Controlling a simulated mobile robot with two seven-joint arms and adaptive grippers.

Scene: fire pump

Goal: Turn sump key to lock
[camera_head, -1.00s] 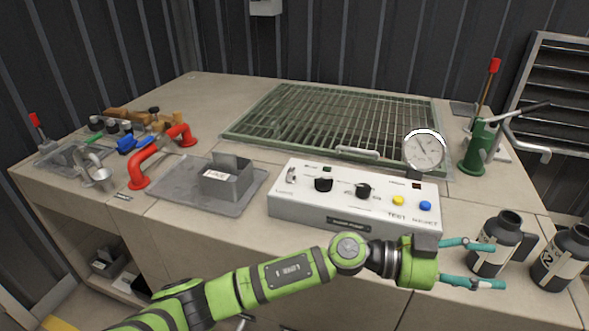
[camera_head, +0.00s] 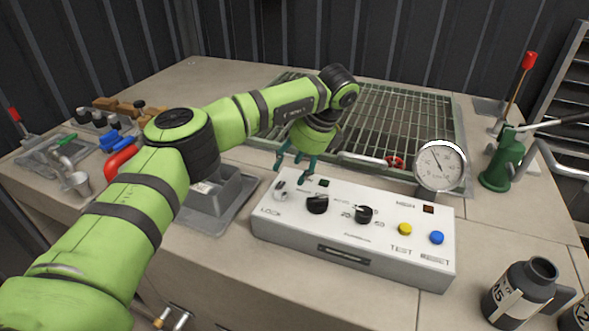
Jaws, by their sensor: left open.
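The white control box (camera_head: 340,250) stands on the bench, with a silver key switch (camera_head: 281,189) at its left end above the word LOCK. I take this for the sump key; its exact angle is too small to tell. My left gripper (camera_head: 291,172) points down just above and behind the key switch. Its teal fingers are open and empty, apart from the key as far as I can see. My right gripper is not in view.
Black knobs (camera_head: 317,204) and yellow (camera_head: 405,229) and blue (camera_head: 437,238) buttons sit right of the key. A round gauge (camera_head: 441,165) and green grate (camera_head: 405,120) lie behind. A grey metal box (camera_head: 215,191) is at left. A dark bottle (camera_head: 520,292) stands front right.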

